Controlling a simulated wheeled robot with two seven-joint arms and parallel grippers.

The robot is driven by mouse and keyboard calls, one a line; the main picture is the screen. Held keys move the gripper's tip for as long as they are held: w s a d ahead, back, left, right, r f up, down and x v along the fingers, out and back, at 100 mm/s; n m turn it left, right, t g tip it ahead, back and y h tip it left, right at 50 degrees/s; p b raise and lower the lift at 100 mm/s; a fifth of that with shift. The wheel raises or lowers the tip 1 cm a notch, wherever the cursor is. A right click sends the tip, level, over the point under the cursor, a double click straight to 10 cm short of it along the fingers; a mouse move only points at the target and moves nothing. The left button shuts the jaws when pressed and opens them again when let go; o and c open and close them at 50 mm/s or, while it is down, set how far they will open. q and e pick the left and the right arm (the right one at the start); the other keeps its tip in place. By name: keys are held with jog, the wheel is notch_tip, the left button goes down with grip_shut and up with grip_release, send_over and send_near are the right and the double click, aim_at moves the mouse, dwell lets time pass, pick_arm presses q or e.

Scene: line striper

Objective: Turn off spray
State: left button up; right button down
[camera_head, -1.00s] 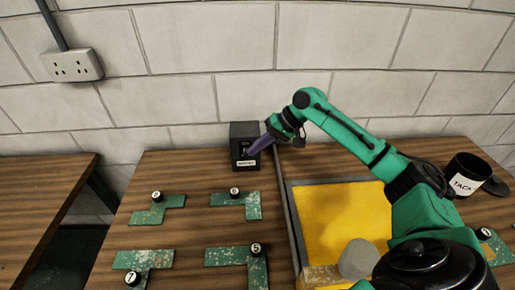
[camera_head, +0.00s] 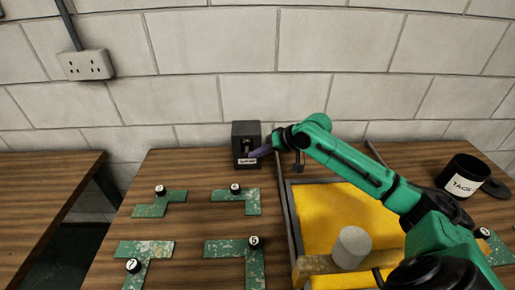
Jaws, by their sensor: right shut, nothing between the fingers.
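A small dark box (camera_head: 246,133) with a white label stands at the back of the table against the wall. A recessed dark part shows in its front, too small to make out. My right gripper (camera_head: 256,154) has purple fingers and is shut and empty, its tips at the lower right of the box's front. I cannot tell whether the tips touch it. My left gripper is not in view.
A grey-framed tray with a yellow surface (camera_head: 340,208) lies under my right arm, with a grey cylinder (camera_head: 351,247) on it. Several green L-shaped plates (camera_head: 237,200) with numbered knobs lie on the left. A black TACK pot (camera_head: 461,176) stands at the right. A gap separates the second table (camera_head: 40,190).

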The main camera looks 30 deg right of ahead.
jog(key=shift+f+n+t, duration=0.3)
jog(key=shift+f+t, duration=0.2)
jog(key=shift+r+p, duration=0.75)
jog(key=shift+p, duration=0.5)
